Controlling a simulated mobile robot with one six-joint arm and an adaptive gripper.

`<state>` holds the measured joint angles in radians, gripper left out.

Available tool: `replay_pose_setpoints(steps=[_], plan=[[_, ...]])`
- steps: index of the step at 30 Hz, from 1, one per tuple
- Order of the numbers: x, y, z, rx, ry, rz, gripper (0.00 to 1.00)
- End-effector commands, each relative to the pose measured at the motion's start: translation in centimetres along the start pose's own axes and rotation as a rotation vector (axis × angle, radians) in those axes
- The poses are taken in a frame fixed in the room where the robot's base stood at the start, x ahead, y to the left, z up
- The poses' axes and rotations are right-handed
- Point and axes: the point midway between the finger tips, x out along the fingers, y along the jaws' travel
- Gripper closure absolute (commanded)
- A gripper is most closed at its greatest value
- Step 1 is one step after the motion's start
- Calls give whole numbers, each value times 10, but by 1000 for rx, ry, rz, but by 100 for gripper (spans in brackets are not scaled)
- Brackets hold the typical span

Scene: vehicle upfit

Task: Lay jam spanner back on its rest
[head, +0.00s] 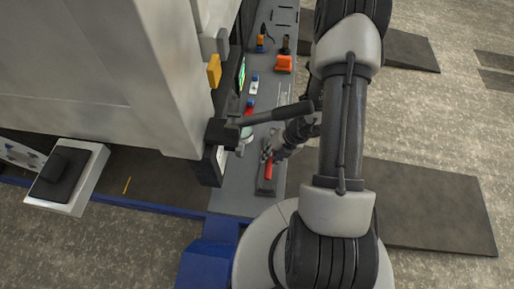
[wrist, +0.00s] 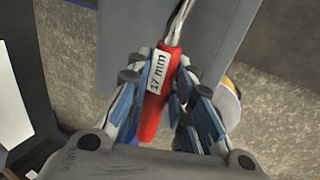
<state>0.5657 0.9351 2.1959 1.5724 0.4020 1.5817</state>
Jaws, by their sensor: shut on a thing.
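The jam spanner (wrist: 152,118) has a red handle with a white "17 mm" label and a bare metal shaft. In the wrist view it runs up and slightly right between the blue-padded fingers of my gripper (wrist: 160,88), which is shut on the handle. The shaft runs past the picture's top edge, so the spanner's head is out of view.
The grey bench (head: 232,198) carries an orange item (head: 284,64) and small coloured items farther back. A dark bracket-like part (head: 222,132) and the pale vehicle body (head: 120,60) stand close on the left. Open floor lies right.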

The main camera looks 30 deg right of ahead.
Motion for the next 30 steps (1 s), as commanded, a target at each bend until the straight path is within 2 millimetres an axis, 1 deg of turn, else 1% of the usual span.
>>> replay_pose_setpoints(steps=[4, 15, 20, 30], plan=[[-2, -3, -1, 22, 4, -5, 100], [-4, -3, -1, 20, 2, -6, 100], [7, -7, -2, 19, 2, -6, 100], [40, -21, -2, 19, 3, -5, 100]])
